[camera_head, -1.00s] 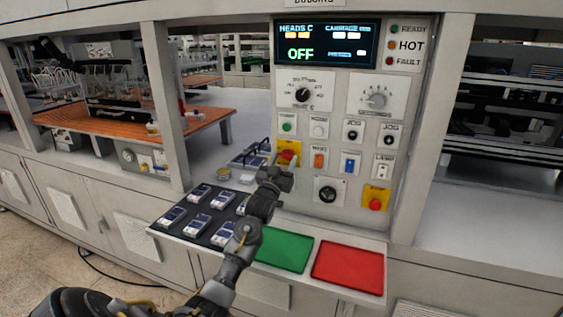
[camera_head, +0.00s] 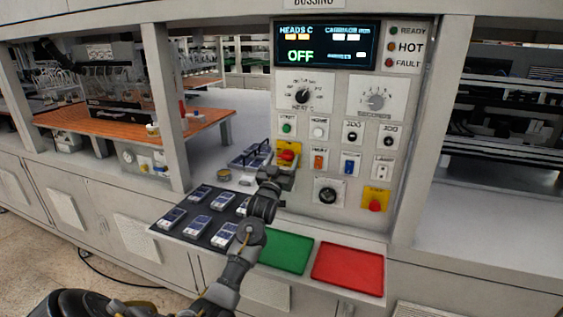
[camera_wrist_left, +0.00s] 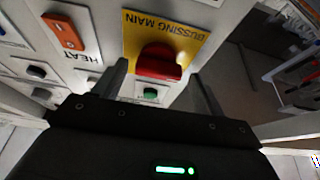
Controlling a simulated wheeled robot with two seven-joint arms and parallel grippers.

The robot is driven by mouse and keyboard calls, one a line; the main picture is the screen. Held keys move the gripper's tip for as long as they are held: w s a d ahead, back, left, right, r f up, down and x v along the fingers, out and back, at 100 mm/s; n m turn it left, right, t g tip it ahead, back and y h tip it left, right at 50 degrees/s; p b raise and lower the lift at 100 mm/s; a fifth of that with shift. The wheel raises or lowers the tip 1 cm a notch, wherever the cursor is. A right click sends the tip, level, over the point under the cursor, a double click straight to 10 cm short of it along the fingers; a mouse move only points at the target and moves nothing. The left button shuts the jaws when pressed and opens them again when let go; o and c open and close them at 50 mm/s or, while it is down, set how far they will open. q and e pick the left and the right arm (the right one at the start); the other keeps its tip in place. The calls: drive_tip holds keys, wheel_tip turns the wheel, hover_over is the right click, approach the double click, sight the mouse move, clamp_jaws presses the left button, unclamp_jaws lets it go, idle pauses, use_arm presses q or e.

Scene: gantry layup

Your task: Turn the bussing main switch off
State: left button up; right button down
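The bussing main switch is a red rotary knob (camera_head: 287,155) on a yellow plate on the control panel. It also shows upside down in the left wrist view (camera_wrist_left: 158,63), with "BUSSING MAIN" on its plate (camera_wrist_left: 163,24). The knob's bar lies roughly crosswise there. My left gripper (camera_head: 281,172) is just in front of and below the switch. In the left wrist view its fingers (camera_wrist_left: 160,80) are apart, one toward each side of the knob, with visible gaps. I cannot tell whether the tips reach alongside it. My right gripper is not in view.
The display (camera_head: 326,45) reads "OFF". An orange rocker (camera_wrist_left: 64,33) marked HEAT sits beside the switch plate. A red button on yellow (camera_head: 375,202) is lower right. Below are a dark tray of devices (camera_head: 167,232), a green tray (camera_head: 287,252) and a red tray (camera_head: 347,270).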

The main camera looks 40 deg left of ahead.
use_arm(q)
drive_tip(key=shift+f, duration=0.15)
drive_tip(key=shift+f, duration=0.15)
drive_tip(key=b+v, duration=0.3)
drive_tip(key=v, duration=0.7)
drive_tip(key=shift+s, duration=0.35)
drive_tip(key=shift+d, duration=0.1)
